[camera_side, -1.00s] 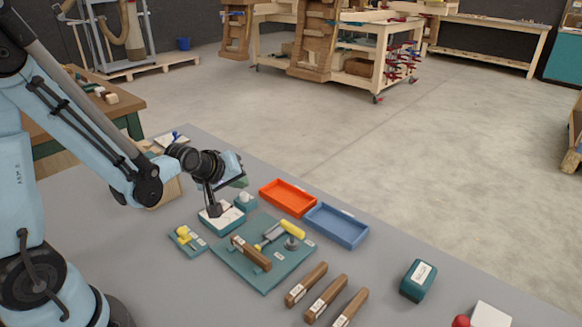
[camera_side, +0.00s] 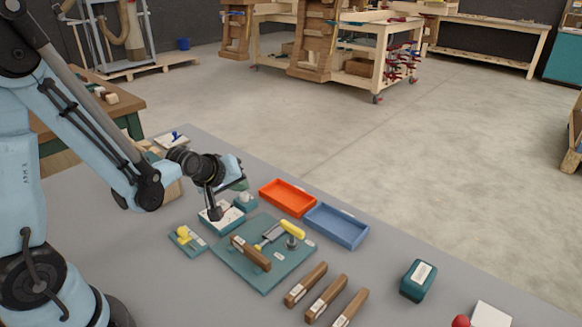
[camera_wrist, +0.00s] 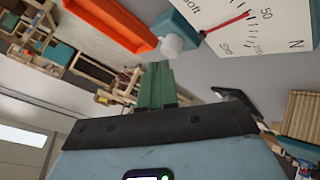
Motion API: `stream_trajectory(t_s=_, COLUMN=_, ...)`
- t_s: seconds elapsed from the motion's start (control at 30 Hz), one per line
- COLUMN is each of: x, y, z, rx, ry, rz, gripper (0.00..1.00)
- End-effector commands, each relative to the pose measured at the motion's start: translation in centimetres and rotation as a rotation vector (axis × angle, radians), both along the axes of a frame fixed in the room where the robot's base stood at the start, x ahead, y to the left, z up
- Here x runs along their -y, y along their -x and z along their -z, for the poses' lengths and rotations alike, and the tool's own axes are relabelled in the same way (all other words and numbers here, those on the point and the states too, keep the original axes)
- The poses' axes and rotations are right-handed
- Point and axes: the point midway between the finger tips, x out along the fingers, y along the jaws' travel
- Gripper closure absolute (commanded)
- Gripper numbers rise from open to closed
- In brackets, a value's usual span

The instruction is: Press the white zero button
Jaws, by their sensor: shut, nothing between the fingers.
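The white zero button (camera_wrist: 172,46) is a small round knob on the side of a teal block in the wrist view. In the side view the button (camera_side: 244,196) shows small on its teal block. The gauge dial (camera_wrist: 268,22) beside it is white with a red needle and an "N". My gripper (camera_wrist: 158,66) has its green fingers shut and empty, with the tips just short of the button in the wrist picture. In the side view my gripper (camera_side: 239,185) hangs just above and left of the button. I cannot tell whether they touch.
An orange tray (camera_side: 287,197) and a blue tray (camera_side: 336,225) lie to the right of the gauge. A teal board (camera_side: 264,276) with tools lies in front. Several wooden-handled tools (camera_side: 326,298) and a teal box (camera_side: 418,280) lie further right.

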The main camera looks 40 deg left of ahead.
Motion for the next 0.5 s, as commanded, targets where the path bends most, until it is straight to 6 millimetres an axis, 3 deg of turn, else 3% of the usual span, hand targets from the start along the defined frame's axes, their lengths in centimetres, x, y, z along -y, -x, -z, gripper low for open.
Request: stream_trajectory(t_s=0.5, x=0.0, y=-0.01, z=0.46, rx=0.0, ry=0.0, rz=0.0, gripper=1.0)
